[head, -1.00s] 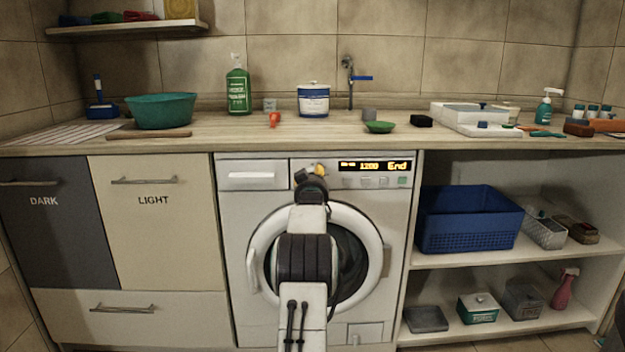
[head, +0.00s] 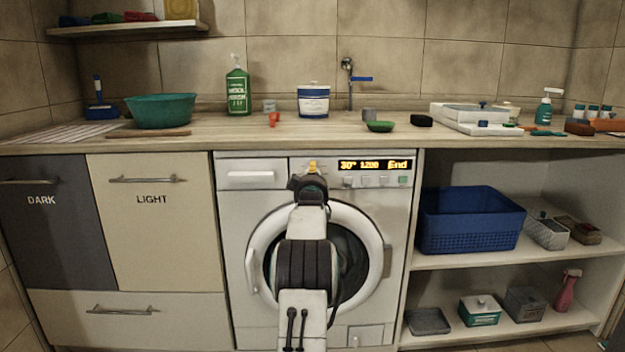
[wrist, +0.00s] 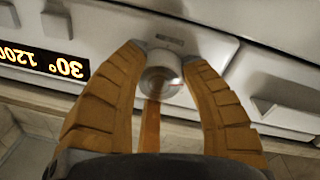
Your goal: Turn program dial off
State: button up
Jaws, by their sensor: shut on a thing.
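The washing machine (head: 232,208) stands under the counter with its door closed. Its round program dial (wrist: 160,80), pale grey with a small red mark, shows in the wrist view between the orange fingers of my gripper (wrist: 163,62). The fingers are shut on the dial from both sides. In the head view my gripper (head: 312,168) is at the control panel, and it and my arm hide the dial. The lit display (head: 375,166) to the right of the dial reads 30°, 1200 and End. It also shows, upside down, in the wrist view (wrist: 40,62).
A detergent drawer (head: 250,178) is left of the dial. Small buttons (head: 375,181) sit below the display. The counter (head: 220,143) juts out just above the panel. Open shelves with a blue basket (head: 470,222) are to the right.

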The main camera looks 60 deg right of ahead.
jog(key=shift+w+f, duration=0.1)
jog(key=shift+f, duration=0.05)
jog(key=o, duration=1.2)
jog(key=shift+a, duration=0.1)
jog(key=shift+v, duration=5.85)
